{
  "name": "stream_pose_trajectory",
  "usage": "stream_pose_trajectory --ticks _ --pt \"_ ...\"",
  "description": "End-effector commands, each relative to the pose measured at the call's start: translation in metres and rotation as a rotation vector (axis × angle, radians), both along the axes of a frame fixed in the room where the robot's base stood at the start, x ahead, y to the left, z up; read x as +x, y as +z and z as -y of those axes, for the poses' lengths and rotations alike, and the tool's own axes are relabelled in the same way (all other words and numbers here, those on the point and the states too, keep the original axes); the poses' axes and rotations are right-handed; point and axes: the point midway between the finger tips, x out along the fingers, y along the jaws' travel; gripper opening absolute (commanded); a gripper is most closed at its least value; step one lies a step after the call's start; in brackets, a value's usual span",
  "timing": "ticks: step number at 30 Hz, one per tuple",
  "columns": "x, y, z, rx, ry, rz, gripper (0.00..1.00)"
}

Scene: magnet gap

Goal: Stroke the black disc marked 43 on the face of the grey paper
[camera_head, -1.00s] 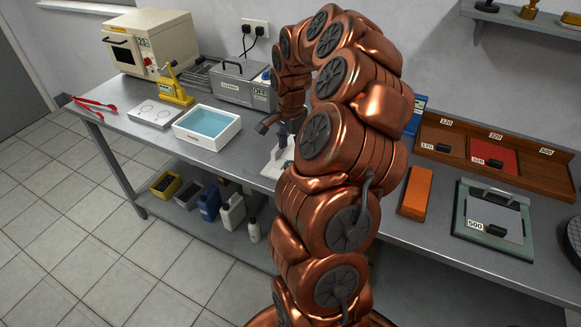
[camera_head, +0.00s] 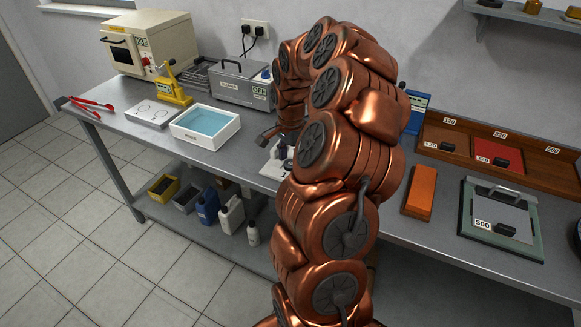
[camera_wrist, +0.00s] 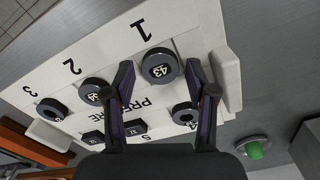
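The black disc marked 43 (camera_wrist: 160,66) sits on the white numbered tray (camera_wrist: 45,133) beside the printed 1 in the wrist view. My gripper (camera_wrist: 160,72) is open, its two dark fingers on either side of the disc. I cannot tell whether they touch it. In the head view my arm hides most of the gripper and white tray. The grey paper (camera_head: 516,218) lies flat on a green-edged board at the right, under a metal clamp bar. A black block labelled 500 (camera_head: 493,228) rests on its near part.
Several other black discs stand in the tray, one marked 34 or similar (camera_wrist: 94,91). An orange block (camera_head: 420,193) lies left of the board. A wooden rack (camera_head: 555,165) with brown and red sheets stands behind. A water tray (camera_head: 207,124) is at the left.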

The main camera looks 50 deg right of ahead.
Motion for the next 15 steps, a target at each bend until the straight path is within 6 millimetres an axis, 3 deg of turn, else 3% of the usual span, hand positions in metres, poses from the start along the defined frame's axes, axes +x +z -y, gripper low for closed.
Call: stream_pose_trajectory --ticks 2,13,15 --pt "0.0000 0.0000 -0.0001 0.000 0.000 0.000 0.48" --pt "0.0000 0.0000 -0.0001 0.000 0.000 0.000 0.09" --pt "0.0000 0.0002 -0.0001 0.000 0.000 0.000 0.09"
